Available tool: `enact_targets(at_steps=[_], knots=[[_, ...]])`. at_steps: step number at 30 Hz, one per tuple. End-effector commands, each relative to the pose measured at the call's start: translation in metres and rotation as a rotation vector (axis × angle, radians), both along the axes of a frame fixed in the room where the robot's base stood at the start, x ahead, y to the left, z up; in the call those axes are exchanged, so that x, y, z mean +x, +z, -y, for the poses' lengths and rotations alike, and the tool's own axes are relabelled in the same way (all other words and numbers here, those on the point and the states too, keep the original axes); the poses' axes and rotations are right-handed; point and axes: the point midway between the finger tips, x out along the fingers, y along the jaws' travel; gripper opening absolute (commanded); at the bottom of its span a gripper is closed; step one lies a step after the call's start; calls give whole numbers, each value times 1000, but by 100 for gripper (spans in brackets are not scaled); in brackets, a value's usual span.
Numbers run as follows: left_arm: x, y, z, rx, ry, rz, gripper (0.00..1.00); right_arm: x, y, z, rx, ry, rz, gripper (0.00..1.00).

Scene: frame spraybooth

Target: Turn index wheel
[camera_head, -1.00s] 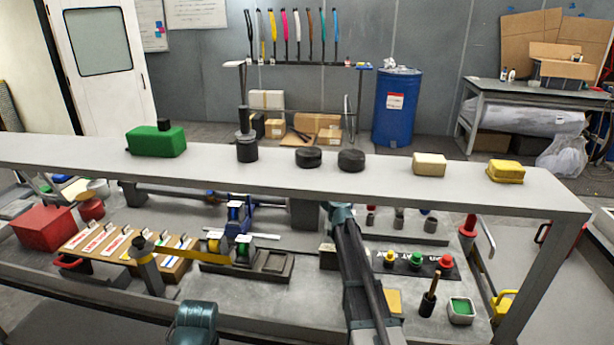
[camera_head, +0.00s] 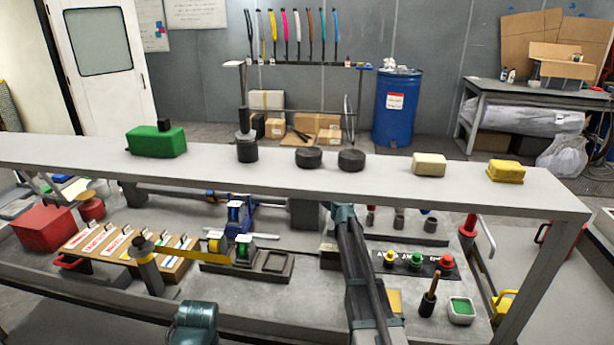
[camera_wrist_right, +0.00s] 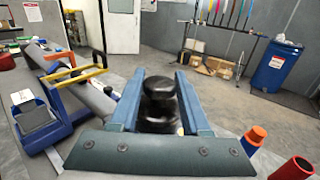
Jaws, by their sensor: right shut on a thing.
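In the right wrist view, my right gripper (camera_wrist_right: 157,80) has its two blue fingers on either side of a dark, rounded knob-like part (camera_wrist_right: 159,90), and it is shut on it. I cannot tell for sure that this part is the index wheel; its lower portion is in shadow. In the head view my right arm reaches forward under the long grey shelf, and the shelf hides the gripper and what it holds.
The grey shelf (camera_head: 390,183) spans the bench and carries a green block (camera_head: 156,142), dark pucks and yellow blocks. Below are a label rack (camera_head: 120,245), a panel of coloured buttons (camera_head: 415,260) and a green-filled tray (camera_head: 460,311). A blue-framed device (camera_wrist_right: 45,115) stands left of the gripper.

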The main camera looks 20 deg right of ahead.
Motion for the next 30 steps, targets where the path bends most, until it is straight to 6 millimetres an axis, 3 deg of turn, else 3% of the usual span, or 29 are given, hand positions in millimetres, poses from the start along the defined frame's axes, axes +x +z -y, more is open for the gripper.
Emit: enact_targets(at_steps=[30], knots=[[0,0,0,0,0,0,0,3,0,3,0,781,0,0]])
